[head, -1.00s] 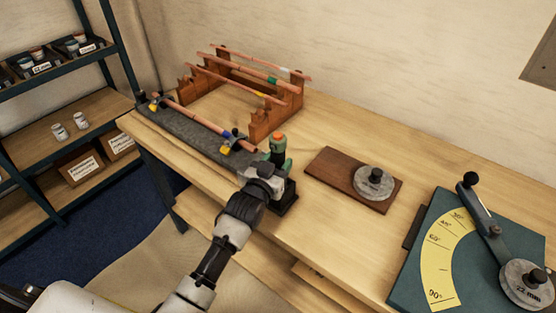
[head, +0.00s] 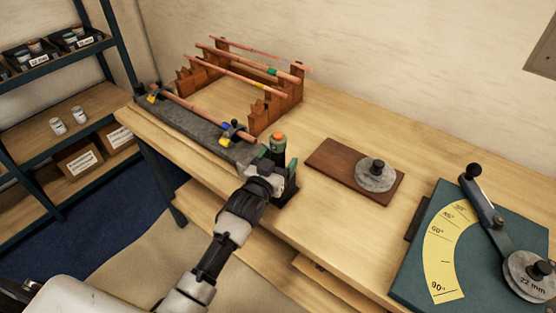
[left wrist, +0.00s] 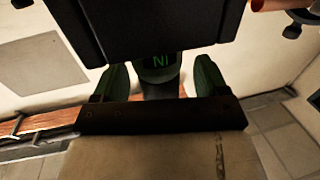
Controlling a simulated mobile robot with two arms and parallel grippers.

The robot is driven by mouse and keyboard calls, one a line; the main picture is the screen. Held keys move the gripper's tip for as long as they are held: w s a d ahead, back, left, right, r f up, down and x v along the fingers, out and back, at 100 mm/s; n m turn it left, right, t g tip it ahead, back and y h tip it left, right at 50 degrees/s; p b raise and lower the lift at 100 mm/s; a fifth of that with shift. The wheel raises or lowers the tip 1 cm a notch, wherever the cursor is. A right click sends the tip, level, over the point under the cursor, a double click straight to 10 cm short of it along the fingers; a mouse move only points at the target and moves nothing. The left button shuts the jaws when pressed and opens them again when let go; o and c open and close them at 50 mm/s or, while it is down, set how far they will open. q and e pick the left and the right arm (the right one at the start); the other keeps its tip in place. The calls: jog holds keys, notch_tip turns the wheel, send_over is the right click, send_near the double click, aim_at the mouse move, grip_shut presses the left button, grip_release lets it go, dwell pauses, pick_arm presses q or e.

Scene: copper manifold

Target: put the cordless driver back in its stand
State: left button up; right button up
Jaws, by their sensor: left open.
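The cordless driver (head: 278,148), dark green with an orange top, stands about upright at the bench's front edge. My right gripper is out of view.
A grey clamp rail (head: 195,133) holding a copper pipe lies left of the driver. A wooden pipe rack (head: 262,119) stands behind. A brown board (head: 330,162) with a round metal disc and a teal bending plate (head: 410,270) lie right. Bare bench lies between.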

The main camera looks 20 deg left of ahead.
pick_arm(q)
jog(key=shift+f, duration=0.15)
jog(key=shift+s+a, duration=0.1)
jog(key=shift+s, duration=0.35)
jog(key=s+a+b, duration=0.1)
jog(key=s+b, duration=0.1)
jog(key=s, duration=0.7)
jog(key=shift+s+a, duration=0.25)
jog(key=shift+s, duration=0.15)
